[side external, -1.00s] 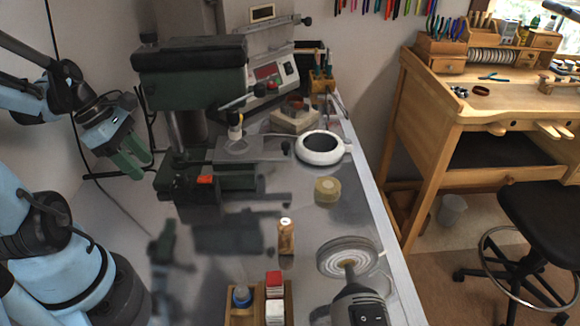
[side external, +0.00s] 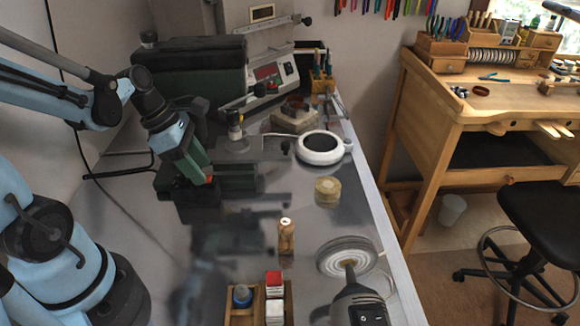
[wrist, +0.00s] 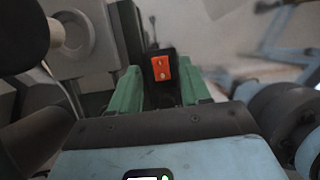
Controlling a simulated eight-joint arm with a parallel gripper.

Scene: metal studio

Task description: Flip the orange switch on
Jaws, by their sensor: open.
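The orange switch (wrist: 161,68) shows in the wrist view on a dark box, with two small light marks on its face. In the side view only a bit of the orange switch (side external: 209,179) shows beside my fingertips. My gripper (side external: 196,170) is open and points down and right at the dark green machine base. In the wrist view its two green fingers (wrist: 160,88) stand apart, one on either side of the switch, with nothing held between them. I cannot tell whether they touch it, or which way it is set.
A white round ring (side external: 320,148), a tan roll (side external: 328,190) and a small wooden bottle (side external: 286,236) are to the right. A wooden rack (side external: 243,312) and a grinding wheel (side external: 346,256) are in front.

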